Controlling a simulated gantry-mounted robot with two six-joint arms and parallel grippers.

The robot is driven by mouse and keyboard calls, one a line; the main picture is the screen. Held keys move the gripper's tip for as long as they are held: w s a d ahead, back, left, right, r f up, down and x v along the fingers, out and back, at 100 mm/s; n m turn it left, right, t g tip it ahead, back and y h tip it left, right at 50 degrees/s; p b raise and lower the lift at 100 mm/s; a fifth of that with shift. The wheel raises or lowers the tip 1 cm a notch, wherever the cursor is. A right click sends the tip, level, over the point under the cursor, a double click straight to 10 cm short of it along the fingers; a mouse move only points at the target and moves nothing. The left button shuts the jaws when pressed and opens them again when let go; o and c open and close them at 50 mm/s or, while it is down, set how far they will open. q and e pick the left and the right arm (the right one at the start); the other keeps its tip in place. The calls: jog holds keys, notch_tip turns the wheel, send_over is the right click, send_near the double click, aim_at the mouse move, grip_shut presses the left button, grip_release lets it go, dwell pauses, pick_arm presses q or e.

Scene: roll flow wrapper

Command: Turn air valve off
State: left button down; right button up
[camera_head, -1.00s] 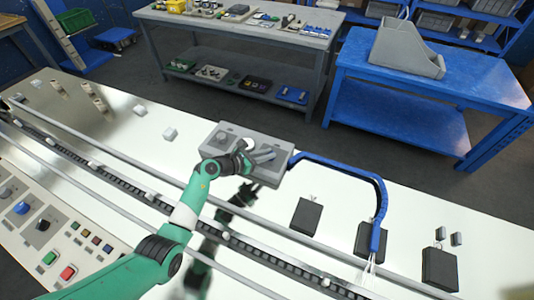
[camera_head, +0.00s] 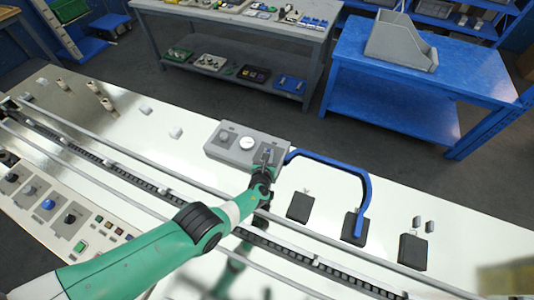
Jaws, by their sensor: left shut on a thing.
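My left gripper (camera_head: 267,157) is at the right end of the box, shut on the valve's small handle there. The fingers and wrist hide most of the handle, so its angle is hard to tell. My right gripper does not clearly show.
The blue hose (camera_head: 340,164) arches to a black block (camera_head: 354,229). A conveyor chain (camera_head: 140,180) and rails cross the machine. A control panel (camera_head: 60,210) with buttons lies at lower left. A blue table (camera_head: 430,80) stands behind.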

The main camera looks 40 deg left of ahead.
pick_arm(q)
jog(key=n+g+y+b, duration=0.1)
jog(key=n+y+b, duration=0.1)
jog(key=b, duration=0.1)
jog(key=shift+w+d+f+n+g, duration=0.1)
jog(key=shift+w+d+n+g, duration=0.1)
jog(key=shift+w+n+g, duration=0.15)
jog(key=shift+s+r+n+g+y+b, duration=0.1)
jog(key=shift+r+n+g+y+b, duration=0.1)
jog(key=shift+n+g+y+b, duration=0.45)
jog(key=shift+m, duration=0.3)
jog(key=c, duration=0.9)
grip_release()
jog(key=shift+s, duration=0.1)
jog(key=shift+o, duration=0.2)
